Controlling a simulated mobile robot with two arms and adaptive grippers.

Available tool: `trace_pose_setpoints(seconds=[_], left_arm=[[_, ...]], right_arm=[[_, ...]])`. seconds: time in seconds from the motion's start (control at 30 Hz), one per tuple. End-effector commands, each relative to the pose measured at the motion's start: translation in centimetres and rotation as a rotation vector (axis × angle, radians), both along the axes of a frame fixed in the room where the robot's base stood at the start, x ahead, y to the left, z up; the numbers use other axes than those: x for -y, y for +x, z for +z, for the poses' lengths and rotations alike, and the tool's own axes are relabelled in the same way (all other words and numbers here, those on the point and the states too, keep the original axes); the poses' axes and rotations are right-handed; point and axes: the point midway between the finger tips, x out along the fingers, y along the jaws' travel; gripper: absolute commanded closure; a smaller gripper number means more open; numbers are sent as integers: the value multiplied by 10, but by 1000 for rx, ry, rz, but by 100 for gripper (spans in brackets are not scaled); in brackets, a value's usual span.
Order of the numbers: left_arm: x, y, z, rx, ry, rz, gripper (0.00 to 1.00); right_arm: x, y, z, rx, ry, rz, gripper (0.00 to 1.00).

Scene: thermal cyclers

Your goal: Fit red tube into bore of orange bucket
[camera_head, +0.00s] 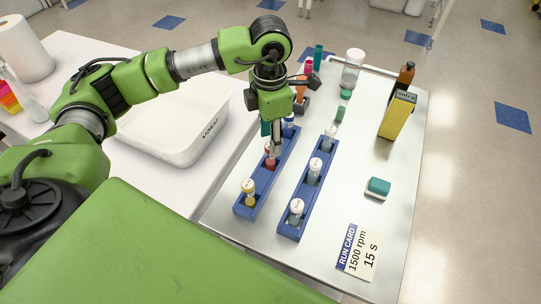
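A red tube (270,163) with a pale cap stands upright in the left blue rack (259,193). My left gripper (274,146) points down right over it, its fingers at the cap. The fingers are small and overlap the tube, so I cannot tell whether they have closed on it. An orange part (301,89), perhaps the orange bucket, shows behind the gripper at the back of the table, in a dark holder. The gripper hides some of it, and its bore is not clear. My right gripper is not in view.
The left rack also holds a yellow tube (248,192). The right blue rack (290,230) holds several white-capped tubes. A white basin (180,150) stands left. A run card (359,252) lies in front.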

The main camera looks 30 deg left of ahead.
Motion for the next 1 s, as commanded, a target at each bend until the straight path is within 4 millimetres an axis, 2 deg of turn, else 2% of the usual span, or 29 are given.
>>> trace_pose_setpoints(seconds=[0.03,0.13,0.3,0.53,0.57,0.6,0.7,1.0], left_arm=[[0,-1,-4,-4,1,0,60],[1,1,-19,-6,1,0,60],[1,1,-40,-2,1,-1,60],[1,2,-43,0,0,-1,60],[1,2,-43,0,0,-1,63],[1,2,-43,0,0,-1,73],[1,2,-43,0,0,-1,96],[1,2,-43,0,0,-1,97]], right_arm=[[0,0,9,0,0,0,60],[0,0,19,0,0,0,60],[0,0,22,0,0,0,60],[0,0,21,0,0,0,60],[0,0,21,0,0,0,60],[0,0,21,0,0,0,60],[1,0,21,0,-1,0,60],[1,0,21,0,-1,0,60]])
